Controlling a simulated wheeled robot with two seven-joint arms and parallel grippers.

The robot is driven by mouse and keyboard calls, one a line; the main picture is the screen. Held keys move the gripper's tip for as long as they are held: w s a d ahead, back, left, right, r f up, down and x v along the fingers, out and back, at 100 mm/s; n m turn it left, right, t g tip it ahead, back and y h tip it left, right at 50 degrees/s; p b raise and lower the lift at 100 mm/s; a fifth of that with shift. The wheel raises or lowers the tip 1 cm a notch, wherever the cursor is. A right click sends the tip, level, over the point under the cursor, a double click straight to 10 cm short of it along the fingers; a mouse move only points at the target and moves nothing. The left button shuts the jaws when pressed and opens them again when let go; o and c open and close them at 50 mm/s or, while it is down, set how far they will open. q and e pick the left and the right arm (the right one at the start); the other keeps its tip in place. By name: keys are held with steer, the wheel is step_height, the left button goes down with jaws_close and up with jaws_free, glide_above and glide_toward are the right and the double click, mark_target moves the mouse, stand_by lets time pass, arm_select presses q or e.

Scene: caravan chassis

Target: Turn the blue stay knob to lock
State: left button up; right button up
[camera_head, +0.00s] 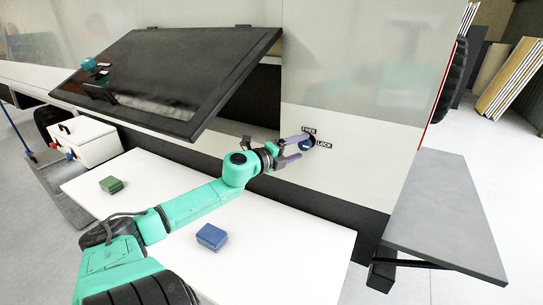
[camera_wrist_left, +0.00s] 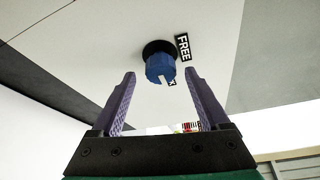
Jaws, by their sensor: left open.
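The blue stay knob (camera_head: 306,145) sits on a dark round base on the white caravan wall, below the FREE label (camera_head: 308,130) and left of the LOCK label (camera_head: 324,145). My left gripper (camera_head: 299,148) is open at the knob, with its purple fingers pointing at the wall. In the left wrist view, the knob (camera_wrist_left: 159,66) appears between and just beyond the fingertips (camera_wrist_left: 160,73), with a gap on both sides. The FREE label (camera_wrist_left: 183,47) is right of it there, and the other label is mostly hidden behind the knob. My right gripper is out of view.
A dark hatch panel (camera_head: 180,75) is propped open above my left arm. A white table (camera_head: 290,245) below holds a blue block (camera_head: 212,236) and a green block (camera_head: 111,185). A grey shelf (camera_head: 445,210) juts out at right. A white box (camera_head: 88,140) stands at left.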

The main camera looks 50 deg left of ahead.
arm_select(q)
steer(key=s+r, duration=0.1)
steer(key=s, duration=1.1)
steer(key=shift+a+p, duration=0.25)
steer(key=shift+p, duration=0.2)
steer(key=shift+w, duration=0.1)
